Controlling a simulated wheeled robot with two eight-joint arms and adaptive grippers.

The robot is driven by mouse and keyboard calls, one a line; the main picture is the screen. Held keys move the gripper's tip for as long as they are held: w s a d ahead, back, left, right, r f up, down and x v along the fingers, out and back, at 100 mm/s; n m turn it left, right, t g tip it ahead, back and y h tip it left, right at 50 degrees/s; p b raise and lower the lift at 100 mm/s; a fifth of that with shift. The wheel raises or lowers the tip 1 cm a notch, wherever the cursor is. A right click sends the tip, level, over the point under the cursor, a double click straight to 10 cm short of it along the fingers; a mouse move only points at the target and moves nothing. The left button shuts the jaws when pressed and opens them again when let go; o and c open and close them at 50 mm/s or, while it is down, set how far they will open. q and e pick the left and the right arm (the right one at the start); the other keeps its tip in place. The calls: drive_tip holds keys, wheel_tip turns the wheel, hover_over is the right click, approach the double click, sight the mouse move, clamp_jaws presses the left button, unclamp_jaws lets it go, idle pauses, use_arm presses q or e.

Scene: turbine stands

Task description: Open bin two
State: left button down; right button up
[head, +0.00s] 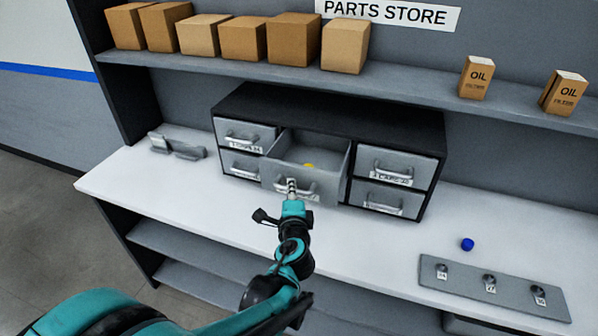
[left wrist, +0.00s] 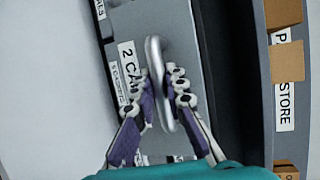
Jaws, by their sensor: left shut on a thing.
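Bin two is a grey drawer (head: 315,152) in the upper middle of the black cabinet (head: 400,118). It is pulled out toward me, and a small yellow thing (head: 309,166) lies inside. My left gripper (head: 291,187) is at the drawer's front, shut on its handle. In the left wrist view the silver handle (left wrist: 155,60) runs between the fingers of my left gripper (left wrist: 162,92). The label (left wrist: 128,68) beside it starts with "2 CA"; the rest is hidden. My right gripper is not in view.
Closed drawers (head: 384,165) flank the open one. A blue ball (head: 467,244) and a grey plate with knobs (head: 492,287) lie on the white counter at right. A grey holder (head: 177,147) stands at left. Boxes (head: 345,46) line the shelf above.

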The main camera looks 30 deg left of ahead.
use_arm(q)
drive_tip(key=shift+s+d+p, duration=0.15)
drive_tip(key=shift+s+d, duration=0.05)
drive_tip(key=shift+s, duration=0.6)
drive_tip(key=shift+s+d+p, duration=0.15)
drive_tip(key=shift+s, duration=0.65)
drive_tip(key=shift+s+d+p, duration=0.15)
drive_tip(key=shift+s+d, duration=0.05)
drive_tip(key=shift+s, duration=0.6)
drive_tip(key=c, duration=1.5)
unclamp_jaws()
drive_tip(key=shift+c, duration=0.2)
drive_tip(key=v, duration=1.2)
drive_tip(key=shift+w, duration=0.1)
